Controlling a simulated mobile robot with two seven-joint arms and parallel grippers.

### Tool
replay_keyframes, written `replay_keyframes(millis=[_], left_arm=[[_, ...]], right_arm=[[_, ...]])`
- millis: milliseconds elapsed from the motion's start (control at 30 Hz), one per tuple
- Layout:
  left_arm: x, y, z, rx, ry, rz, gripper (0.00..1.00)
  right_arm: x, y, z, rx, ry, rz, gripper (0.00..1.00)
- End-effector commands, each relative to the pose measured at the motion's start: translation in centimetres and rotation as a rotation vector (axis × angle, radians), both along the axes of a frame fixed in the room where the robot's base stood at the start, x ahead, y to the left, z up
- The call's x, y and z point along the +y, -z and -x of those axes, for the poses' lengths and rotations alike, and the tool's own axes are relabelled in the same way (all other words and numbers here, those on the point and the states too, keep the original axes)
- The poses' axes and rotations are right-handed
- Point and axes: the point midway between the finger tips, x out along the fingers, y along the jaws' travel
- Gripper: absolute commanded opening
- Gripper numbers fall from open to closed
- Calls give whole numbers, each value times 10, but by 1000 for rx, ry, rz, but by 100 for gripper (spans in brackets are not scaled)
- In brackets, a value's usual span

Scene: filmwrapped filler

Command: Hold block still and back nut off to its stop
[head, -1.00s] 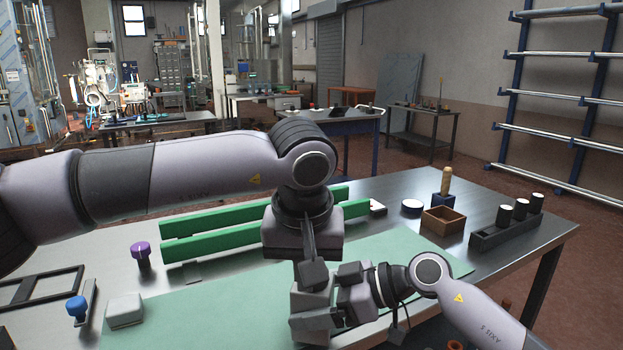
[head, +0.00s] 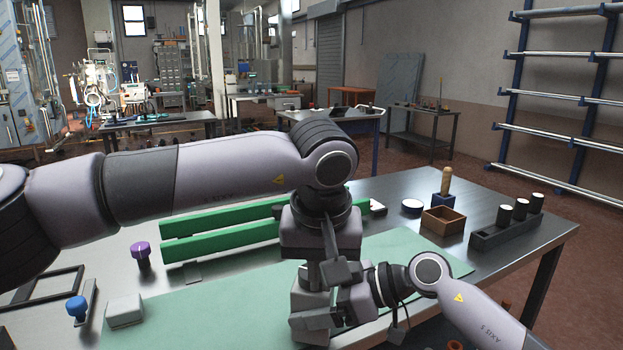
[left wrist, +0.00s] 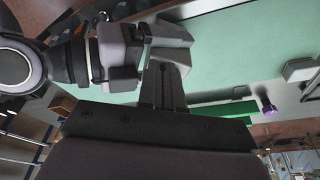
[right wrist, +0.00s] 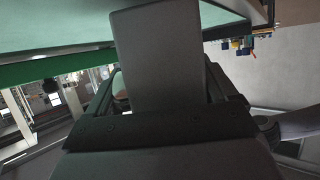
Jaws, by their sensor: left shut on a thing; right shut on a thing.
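My left gripper (head: 328,272) comes down from above over the green mat (head: 215,305), its jaws closed. Its finger also fills the middle of the left wrist view (left wrist: 166,60). My right gripper (head: 322,302) reaches in from the right at the same spot, just below the left one, and is closed too; it also shows in the left wrist view (left wrist: 122,52). The block and the nut lie between the two grippers and are hidden by fingers and housings; I cannot make out either shape. In the right wrist view a broad grey finger (right wrist: 160,60) blocks the middle.
Green rails (head: 220,240) lie behind the mat. A purple-topped knob (head: 140,252), a blue knob (head: 77,306) and a pale grey box (head: 124,310) stand at left. A wooden tray (head: 443,219) and a dark rack (head: 507,232) stand at right. The mat's left half is clear.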

Motion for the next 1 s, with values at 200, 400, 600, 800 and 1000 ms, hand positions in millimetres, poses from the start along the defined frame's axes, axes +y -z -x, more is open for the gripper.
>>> replay_keyframes(millis=[200, 400, 600, 800, 1000], left_arm=[[-1, 3, 2, 3, 3, 0, 0], [-3, 3, 8, 5, 3, 1, 0], [-3, -10, 8, 1, 1, 2, 0], [-2, -35, 7, -2, -2, 1, 0], [-2, -57, 7, -1, -1, 0, 0]], right_arm=[[5, -11, 2, -13, -11, -19, 44], [5, -11, 2, -12, -9, -20, 44], [4, -10, 1, -11, -6, -17, 44], [3, -7, 1, -9, -6, -12, 44], [2, -6, 1, -7, -5, -10, 44]])
